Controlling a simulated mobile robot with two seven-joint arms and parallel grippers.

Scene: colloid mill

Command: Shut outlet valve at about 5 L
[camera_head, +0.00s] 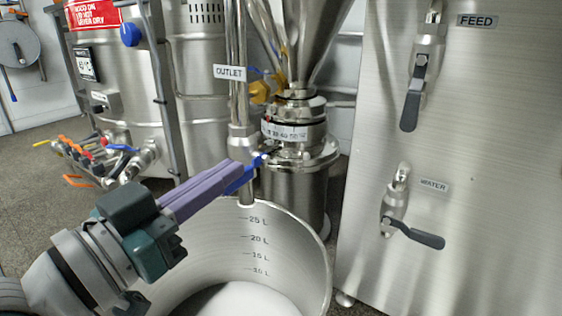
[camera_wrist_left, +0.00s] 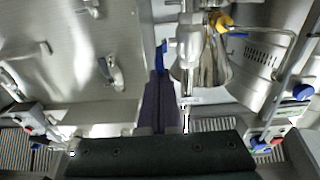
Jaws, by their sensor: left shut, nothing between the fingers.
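The outlet pipe (camera_head: 238,110) carries an OUTLET label (camera_head: 230,72) and runs down to the rim of the steel bucket (camera_head: 300,232). A blue lever (camera_head: 246,179) sticks out from its valve, slanting down to the left in the head view; it also shows in the left wrist view (camera_wrist_left: 161,56). My left gripper (camera_head: 238,170) has its purple fingers shut and empty, right beside the lever; I cannot tell if they touch it. White liquid (camera_head: 238,300) covers the bucket's bottom, below the lowest readable mark, 10 L. My right gripper is out of view.
The mill body (camera_head: 292,185) stands behind the bucket. At right, a steel panel carries the FEED lever (camera_head: 411,98), hanging down, and the WATER lever (camera_head: 418,234), slanting right. A tank (camera_head: 120,85) with small coloured-handled valves stands at left.

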